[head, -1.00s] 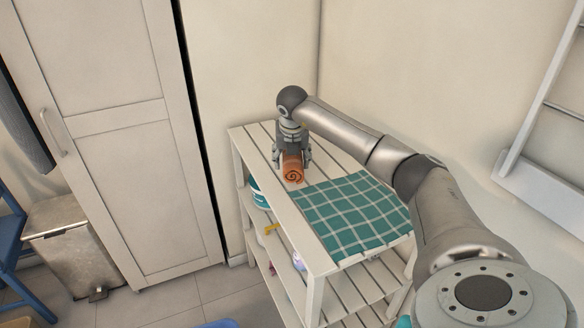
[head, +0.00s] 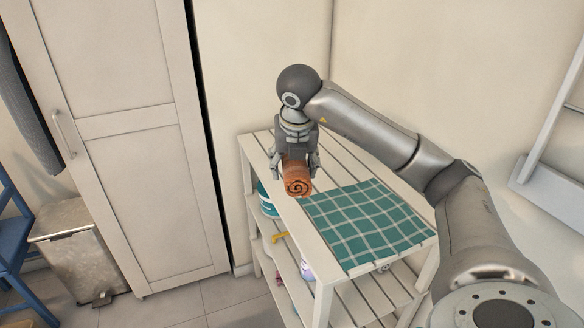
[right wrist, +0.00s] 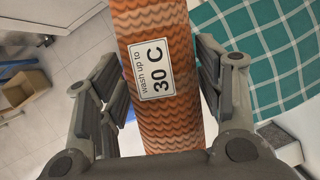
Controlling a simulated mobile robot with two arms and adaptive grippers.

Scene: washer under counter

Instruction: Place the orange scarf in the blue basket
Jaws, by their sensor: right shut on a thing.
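The orange scarf (head: 298,183) is rolled up, with its spiral end facing the camera. My right gripper (head: 296,172) is shut on it from above, one finger on each side, and holds it over the left part of the white slatted shelf's top (head: 262,150). In the right wrist view the scarf (right wrist: 160,110) shows knitted orange with a "30 C" label, between the fingers. I cannot make out the blue basket for sure in either view. My left gripper is not in view.
A green checked cloth (head: 370,222) lies on the shelf top, right of the scarf. A teal tub (head: 268,200) and small items are on lower levels. A metal bin (head: 75,255), a tall cupboard (head: 120,190) and a blue chair (head: 12,240) stand left. A cardboard box (right wrist: 25,88) is on the floor.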

